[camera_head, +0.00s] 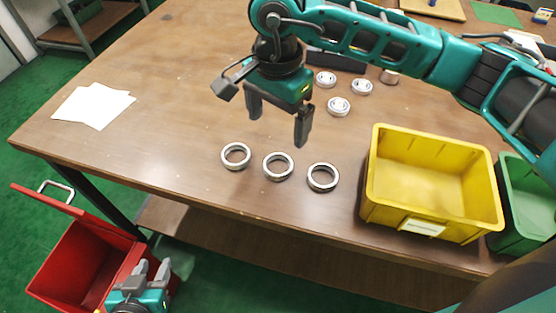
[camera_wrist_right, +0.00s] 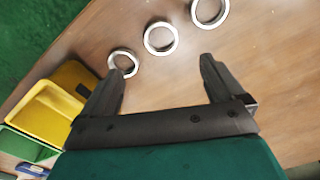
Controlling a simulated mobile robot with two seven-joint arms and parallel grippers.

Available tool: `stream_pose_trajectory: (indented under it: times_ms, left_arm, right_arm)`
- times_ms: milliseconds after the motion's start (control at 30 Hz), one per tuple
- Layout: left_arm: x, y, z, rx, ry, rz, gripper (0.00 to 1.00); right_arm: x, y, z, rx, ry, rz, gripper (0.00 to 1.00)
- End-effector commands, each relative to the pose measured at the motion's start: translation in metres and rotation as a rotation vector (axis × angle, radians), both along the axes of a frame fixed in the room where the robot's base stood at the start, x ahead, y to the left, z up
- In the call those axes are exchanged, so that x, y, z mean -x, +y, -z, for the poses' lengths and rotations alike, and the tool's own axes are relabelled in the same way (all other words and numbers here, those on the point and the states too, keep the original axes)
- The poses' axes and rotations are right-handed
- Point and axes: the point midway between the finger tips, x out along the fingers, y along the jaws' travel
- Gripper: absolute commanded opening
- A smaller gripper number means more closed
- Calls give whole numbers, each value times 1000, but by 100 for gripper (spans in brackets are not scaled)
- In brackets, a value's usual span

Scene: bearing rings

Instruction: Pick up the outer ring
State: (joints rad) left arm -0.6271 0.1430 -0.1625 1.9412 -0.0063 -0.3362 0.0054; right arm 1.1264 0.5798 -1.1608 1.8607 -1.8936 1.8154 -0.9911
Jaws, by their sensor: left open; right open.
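Three silver metal rings lie flat in a row near the table's front edge: a left ring (camera_head: 236,168), a middle ring (camera_head: 278,179) and a right ring (camera_head: 323,189). My right gripper (camera_head: 279,128) is open and empty, pointing down above the table, just behind the left and middle rings. In the right wrist view its fingers (camera_wrist_right: 163,70) are spread, and the rings lie beyond them; the ring nearest the yellow bin (camera_wrist_right: 122,73) is close to the left fingertip. My left gripper (camera_head: 151,270) is open and empty, low at the bottom left, off the table.
A yellow bin (camera_head: 433,228) stands right of the rings, with a green bin (camera_head: 525,205) beside it. Several smaller round metal parts (camera_head: 339,106) lie behind my right gripper. White paper (camera_head: 92,106) lies at the left. A red container (camera_head: 85,265) stands below the table's left front.

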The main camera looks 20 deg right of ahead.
Motion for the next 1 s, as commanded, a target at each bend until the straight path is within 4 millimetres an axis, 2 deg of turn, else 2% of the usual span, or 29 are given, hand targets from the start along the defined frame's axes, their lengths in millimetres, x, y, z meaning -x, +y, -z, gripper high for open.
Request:
stream_pose_trajectory:
  times_ms: [100,300,567,800,1000]
  left_arm:
    - [0,0,0,0,0,0,40]
    - [0,0,0,0,0,0,40]
    - [-1,0,-1,0,-1,0,40]
    - [-1,0,-2,1,-3,0,40]
    - [-2,0,-2,1,-3,0,40]
  right_arm:
    - [2,-1,24,2,8,1,95]
    - [1,0,58,-1,6,1,95]
    - [0,-1,79,-2,6,2,95]
    - [-3,-2,113,-3,7,0,95]
    - [-4,-2,121,-4,4,0,95]
